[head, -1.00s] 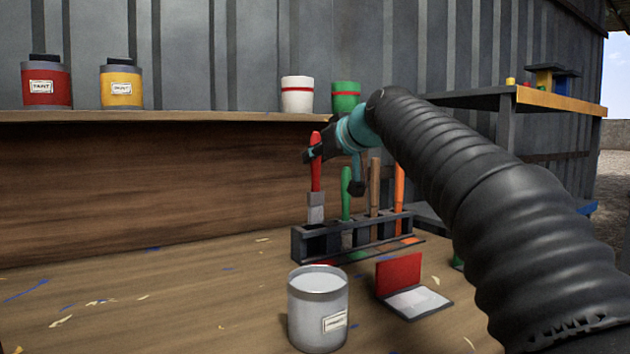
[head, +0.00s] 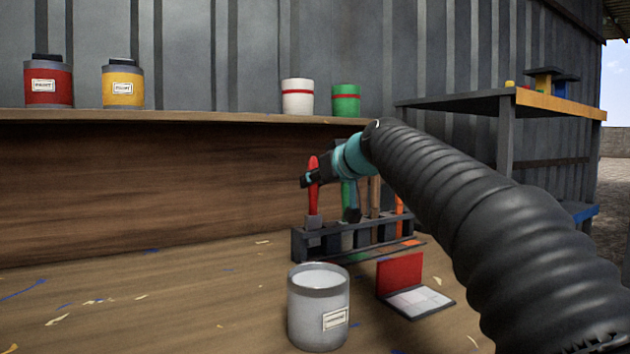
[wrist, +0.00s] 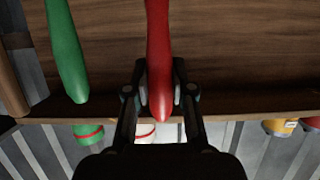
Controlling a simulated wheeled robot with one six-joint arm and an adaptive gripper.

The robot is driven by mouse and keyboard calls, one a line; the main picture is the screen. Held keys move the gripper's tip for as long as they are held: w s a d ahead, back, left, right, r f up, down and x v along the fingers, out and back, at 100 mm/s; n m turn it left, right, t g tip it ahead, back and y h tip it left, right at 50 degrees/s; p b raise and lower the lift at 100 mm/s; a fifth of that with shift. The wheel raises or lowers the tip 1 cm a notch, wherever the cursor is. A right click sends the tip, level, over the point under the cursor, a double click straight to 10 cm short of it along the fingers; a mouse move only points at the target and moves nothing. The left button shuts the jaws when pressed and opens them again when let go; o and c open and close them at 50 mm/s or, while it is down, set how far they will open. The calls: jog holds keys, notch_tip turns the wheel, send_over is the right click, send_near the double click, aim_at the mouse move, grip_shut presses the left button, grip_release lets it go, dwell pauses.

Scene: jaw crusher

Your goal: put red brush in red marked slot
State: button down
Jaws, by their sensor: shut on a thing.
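The red brush (head: 313,196) is upright at the left end of the dark slotted rack (head: 300,247). Its lower part is down inside the leftmost slot; the bristles are hidden behind the rack's front. My gripper (head: 312,179) is shut on its red handle. The handle also shows between the fingers in the wrist view (wrist: 160,60). The red mark of that slot is not clearly visible now. A green brush (head: 347,193), a brown-handled brush (head: 375,195) and an orange brush (head: 399,202) stand in the slots to the right, partly hidden by my arm.
A grey paint can (head: 318,310) and an open red-lidded box (head: 402,275) stand in front of the rack. The shelf behind holds a red paint jar (head: 48,82), a yellow one (head: 122,84), a white cup (head: 297,98) and a green cup (head: 346,99).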

jog(key=shift+f+b, duration=0.3)
jog(key=shift+f, duration=0.05)
jog(key=c, duration=1)
grip_release()
jog(key=shift+r, duration=0.1)
jog(key=shift+r+p, duration=0.6)
jog(key=shift+p, duration=0.1)
jog(key=v, duration=1.2)
jog(key=shift+b, duration=0.3)
